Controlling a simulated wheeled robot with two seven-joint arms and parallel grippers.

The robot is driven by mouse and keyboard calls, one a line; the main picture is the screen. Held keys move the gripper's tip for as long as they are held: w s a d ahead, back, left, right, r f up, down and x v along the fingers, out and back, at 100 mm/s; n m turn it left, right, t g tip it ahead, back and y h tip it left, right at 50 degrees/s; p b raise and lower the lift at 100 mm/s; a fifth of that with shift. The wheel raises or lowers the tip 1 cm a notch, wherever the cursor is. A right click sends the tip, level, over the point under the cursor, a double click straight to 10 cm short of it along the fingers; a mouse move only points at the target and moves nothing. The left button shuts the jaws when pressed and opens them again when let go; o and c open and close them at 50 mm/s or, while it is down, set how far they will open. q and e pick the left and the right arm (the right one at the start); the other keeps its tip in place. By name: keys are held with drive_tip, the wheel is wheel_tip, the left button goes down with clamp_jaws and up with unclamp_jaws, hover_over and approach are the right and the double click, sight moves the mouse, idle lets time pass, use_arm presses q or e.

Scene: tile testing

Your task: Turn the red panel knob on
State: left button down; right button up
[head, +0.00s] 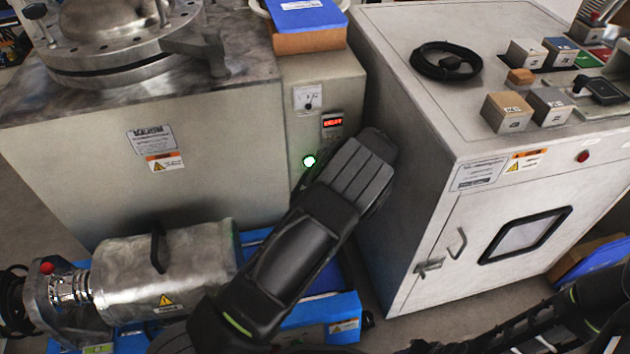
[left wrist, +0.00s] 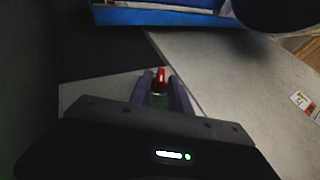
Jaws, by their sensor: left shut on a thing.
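The red knob (left wrist: 161,78) shows in the left wrist view, between the two fingers of my left gripper (left wrist: 160,92). The fingers are shut on it, one on each side. In the head view my left arm reaches across to the narrow grey control panel (head: 341,82), and its end hides the knob and the fingertips. The panel has a round dial (head: 308,97), a small red digital display (head: 332,122) and a lit green light (head: 309,161). Only part of my right arm shows at the lower right of the head view; its gripper is out of view.
A large grey cabinet (head: 425,150) with a windowed door stands close to the right of the panel. A metal motor (head: 190,265) on a blue base lies at lower left. A metal chamber with a flanged lid (head: 125,50) stands at upper left. Sample blocks sit on the cabinet.

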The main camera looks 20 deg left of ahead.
use_arm(q)
drive_tip(key=shift+f, duration=0.1)
drive_tip(key=c, duration=1.5)
unclamp_jaws()
wheel_tip(320, 180, up, 9)
drive_tip(key=p, duration=0.3)
drive_tip(key=shift+f, duration=0.15)
drive_tip(key=shift+r, duration=0.65)
